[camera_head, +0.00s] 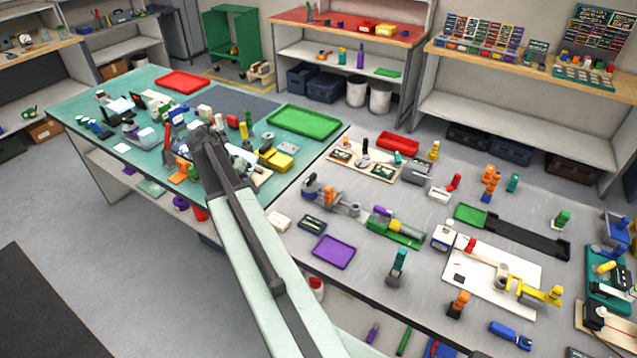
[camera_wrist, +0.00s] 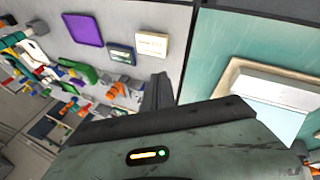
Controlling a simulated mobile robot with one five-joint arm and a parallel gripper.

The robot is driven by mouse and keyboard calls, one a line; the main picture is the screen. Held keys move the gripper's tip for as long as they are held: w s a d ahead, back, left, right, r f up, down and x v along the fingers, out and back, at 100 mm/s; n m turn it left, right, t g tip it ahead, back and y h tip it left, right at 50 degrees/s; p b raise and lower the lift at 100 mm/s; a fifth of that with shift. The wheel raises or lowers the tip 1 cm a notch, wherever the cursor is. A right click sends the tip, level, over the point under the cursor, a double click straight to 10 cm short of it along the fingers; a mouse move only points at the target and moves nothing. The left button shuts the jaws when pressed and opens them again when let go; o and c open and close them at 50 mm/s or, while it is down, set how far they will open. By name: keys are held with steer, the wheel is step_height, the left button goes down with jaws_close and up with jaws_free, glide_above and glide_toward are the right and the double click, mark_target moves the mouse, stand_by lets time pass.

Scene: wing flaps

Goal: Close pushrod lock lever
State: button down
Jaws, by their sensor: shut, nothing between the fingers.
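My gripper (camera_head: 207,142) is over the near part of the teal table, at the end of my arm. In the wrist view its dark fingers (camera_wrist: 157,92) are together with nothing held between them. I cannot tell which part is the pushrod lock lever. A white panel fixture (camera_head: 490,275) with a yellow arm (camera_head: 541,293) and a red part stands on the grey table, well right of my gripper. A grey-blue mechanism (camera_head: 328,198) with an orange part lies at the grey table's left. My arm hides part of the teal table.
The teal table (camera_head: 85,100) is crowded with small parts around my gripper. A green tray (camera_head: 304,121) lies to its right. A purple tray (camera_head: 334,252) lies on the grey table and also shows in the wrist view (camera_wrist: 82,29). Bare grey tabletop shows between the fixtures.

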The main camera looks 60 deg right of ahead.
steer(key=s+d+r+m+g, duration=0.25)
steer(key=s+d+m, duration=0.3)
steer(key=d, duration=0.75)
steer(key=shift+n+t, duration=0.25)
steer(key=shift+n, duration=0.1)
steer(key=b+x, duration=0.4)
steer(key=x, duration=0.1)
steer(key=b+x, duration=0.4)
steer(key=x, duration=0.1)
steer(key=shift+s+a+f, duration=0.15)
steer(key=shift+s, duration=0.2)
steer(key=shift+s+r, duration=0.2)
steer(key=shift+s, duration=0.8)
steer(key=shift+s+r, duration=0.2)
steer(key=shift+s, duration=0.8)
